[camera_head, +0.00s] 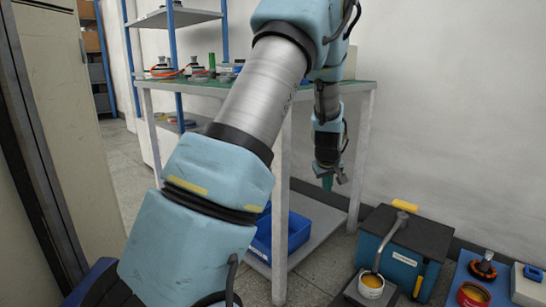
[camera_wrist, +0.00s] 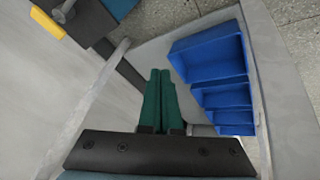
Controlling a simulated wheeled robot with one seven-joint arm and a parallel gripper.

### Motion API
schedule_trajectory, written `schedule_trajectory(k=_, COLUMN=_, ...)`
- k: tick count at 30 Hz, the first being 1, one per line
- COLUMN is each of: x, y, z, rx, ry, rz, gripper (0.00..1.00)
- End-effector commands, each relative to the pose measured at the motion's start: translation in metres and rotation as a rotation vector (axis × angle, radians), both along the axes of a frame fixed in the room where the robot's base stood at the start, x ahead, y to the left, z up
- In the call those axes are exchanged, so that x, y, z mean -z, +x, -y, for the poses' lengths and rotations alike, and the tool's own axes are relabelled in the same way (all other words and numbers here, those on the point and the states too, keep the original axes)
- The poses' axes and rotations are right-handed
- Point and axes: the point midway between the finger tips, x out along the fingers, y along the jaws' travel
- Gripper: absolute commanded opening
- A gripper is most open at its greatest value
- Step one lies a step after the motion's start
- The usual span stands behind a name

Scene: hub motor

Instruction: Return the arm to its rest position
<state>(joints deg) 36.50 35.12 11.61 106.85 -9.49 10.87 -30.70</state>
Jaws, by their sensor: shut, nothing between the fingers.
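My arm fills the middle of the head view, rising from the lower left and bending down at the right. The fingers appear in front of the bench's lower shelf in that view. Parts of the bench are hidden behind my arm.
Blue bins (camera_head: 290,232) stand on the lower shelf and also show in the wrist view (camera_wrist: 212,75). A blue box machine (camera_head: 392,240) with a yellow handle sits on the floor at the right. Small items (camera_head: 165,68) lie on the bench top. A cabinet (camera_head: 60,130) stands close at the left.

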Motion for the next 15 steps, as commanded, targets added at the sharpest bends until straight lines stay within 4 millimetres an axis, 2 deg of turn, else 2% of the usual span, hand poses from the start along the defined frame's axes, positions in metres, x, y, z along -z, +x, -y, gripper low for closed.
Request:
schedule_trajectory(k=1, x=-0.014, y=-0.016, z=-0.035, rx=0.003, ry=0.019, rz=-0.029, gripper=0.00)
schedule_trajectory(k=3, x=-0.025, y=-0.044, z=-0.077, rx=0.032, ry=0.054, rz=-0.073, gripper=0.00)
schedule_trajectory(k=6, x=-0.038, y=-0.089, z=-0.129, rx=0.081, ry=0.099, rz=-0.131, gripper=0.00)
schedule_trajectory(k=9, x=-0.046, y=-0.133, z=-0.166, rx=0.130, ry=0.136, rz=-0.181, gripper=0.00)
schedule_trajectory(k=15, x=-0.054, y=-0.209, z=-0.215, rx=0.213, ry=0.189, rz=-0.256, gripper=0.00)
